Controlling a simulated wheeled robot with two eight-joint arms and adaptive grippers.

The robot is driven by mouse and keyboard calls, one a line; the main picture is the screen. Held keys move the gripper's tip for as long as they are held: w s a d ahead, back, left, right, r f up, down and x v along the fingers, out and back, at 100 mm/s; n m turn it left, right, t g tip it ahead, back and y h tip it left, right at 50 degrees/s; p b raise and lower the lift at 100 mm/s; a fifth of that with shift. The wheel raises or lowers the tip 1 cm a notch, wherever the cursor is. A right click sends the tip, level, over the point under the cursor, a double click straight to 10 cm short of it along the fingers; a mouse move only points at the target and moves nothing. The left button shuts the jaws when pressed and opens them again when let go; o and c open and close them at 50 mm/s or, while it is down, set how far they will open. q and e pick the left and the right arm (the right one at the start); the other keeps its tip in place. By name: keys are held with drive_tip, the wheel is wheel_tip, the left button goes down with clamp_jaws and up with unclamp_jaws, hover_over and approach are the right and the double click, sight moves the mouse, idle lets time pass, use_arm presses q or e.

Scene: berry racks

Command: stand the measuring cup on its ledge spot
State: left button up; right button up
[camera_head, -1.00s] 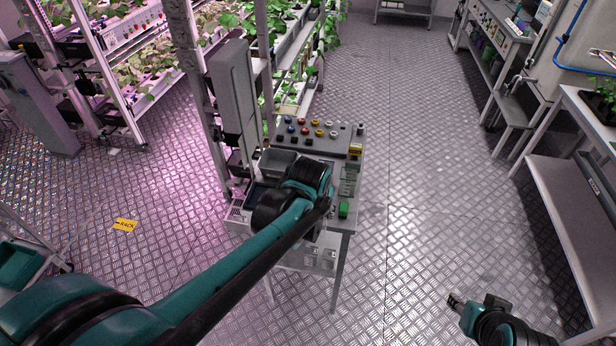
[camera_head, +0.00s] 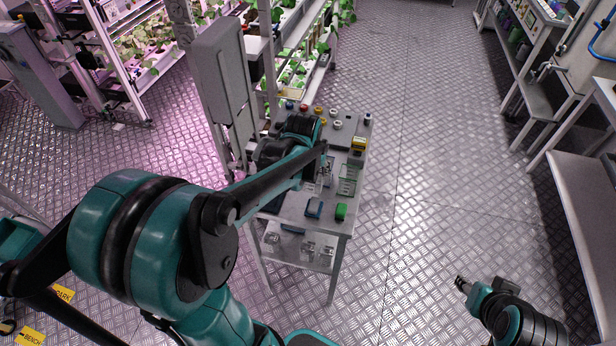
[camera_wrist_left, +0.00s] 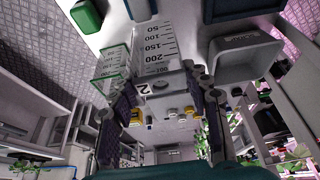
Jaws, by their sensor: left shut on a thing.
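The measuring cup is clear with black marks. In the wrist view the cup (camera_wrist_left: 156,42) is between the fingers of my left gripper (camera_wrist_left: 163,108), which is shut on it. In the head view the cup (camera_head: 327,172) shows partly beside my left arm, over the grey cart top (camera_head: 325,225). My left gripper is mostly hidden there by its own arm. I cannot tell whether the cup touches the surface. A second clear cup with a green rim (camera_wrist_left: 113,64) stands beside it, also in the head view (camera_head: 348,181). My right gripper (camera_head: 462,284) is low at the right, away from the cart.
A grey bin (camera_wrist_left: 246,52) is beside the cup. Several coloured knobs and a yellow block (camera_head: 358,144) are at the back. The floor right of the cart is clear.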

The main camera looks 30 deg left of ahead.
use_arm(q)
drive_tip(key=shift+w+a+f, duration=0.85)
drive_tip(key=shift+a+f, duration=0.05)
drive_tip(key=shift+a, duration=0.2)
drive_tip(key=shift+w+a+f+b, duration=0.1)
drive_tip(key=shift+a+b, duration=0.1)
drive_tip(key=shift+b, duration=0.1)
wheel_tip(320, 180, down, 4)
drive_tip(key=shift+f+b, duration=0.1)
drive_tip(key=shift+b, duration=0.65)
drive_tip(key=o, duration=1.1)
drive_tip(key=shift+o, duration=0.2)
